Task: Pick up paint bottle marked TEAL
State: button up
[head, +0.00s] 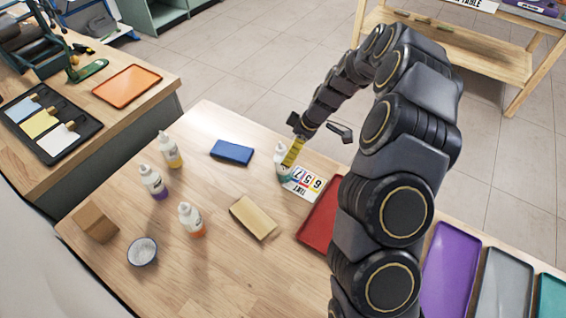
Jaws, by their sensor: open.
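A white-capped squeeze bottle with a teal base (282,175) stands upright on the wooden table, beside a numbered card. Its label is too small and covered to read. My gripper (314,141) is open just above and to the right of this bottle, with dark fingers spread. A yellow, black-marked strip at the gripper overlaps the bottle's right side in the picture. I cannot tell whether they touch. Three other bottles stand to the left: one with yellow paint (170,152), one with purple (153,182) and one with orange (191,220).
The numbered card (303,184) and a red tray (317,218) lie right of the teal bottle. A blue block (232,152), tan block (253,217), brown block (95,222) and small bowl (142,252) are also on the table. Purple (452,268) and grey (503,285) trays lie lower right.

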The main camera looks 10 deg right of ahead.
jog(key=x, duration=0.7)
jog(key=shift+d+f, duration=0.1)
jog(key=c, duration=1.2)
